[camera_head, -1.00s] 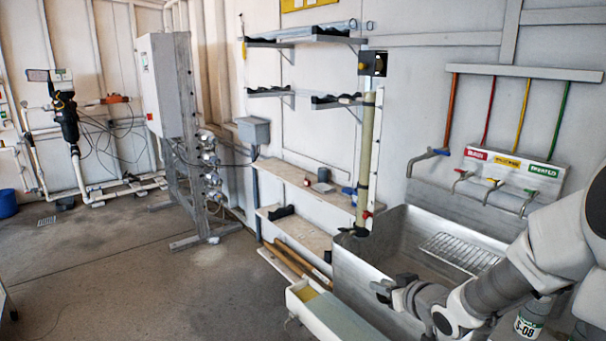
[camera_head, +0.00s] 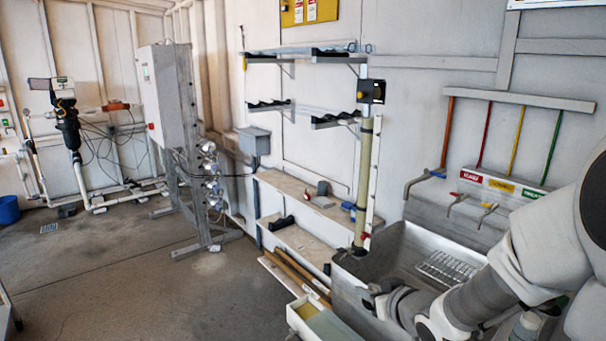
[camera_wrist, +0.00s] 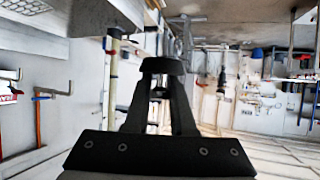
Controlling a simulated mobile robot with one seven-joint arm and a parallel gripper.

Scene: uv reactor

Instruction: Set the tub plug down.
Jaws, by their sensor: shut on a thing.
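My gripper (camera_wrist: 162,84) is shut on the black tub plug (camera_wrist: 163,66), which sits between the fingertips in the wrist view. In the head view my gripper (camera_head: 374,298) is at the lower right, in front of the grey metal tub (camera_head: 352,284). The plug there is a small dark shape at the fingertips, hard to make out. It appears held up in the air near the tub's left part; its exact height over the tub cannot be told. My arm hides the tub's right and front parts.
A wire rack (camera_head: 446,268) lies in the tub. A long white bin (camera_head: 322,318) stands on the floor left of the tub. A low wooden shelf (camera_head: 290,190) runs along the wall. The floor at left is open.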

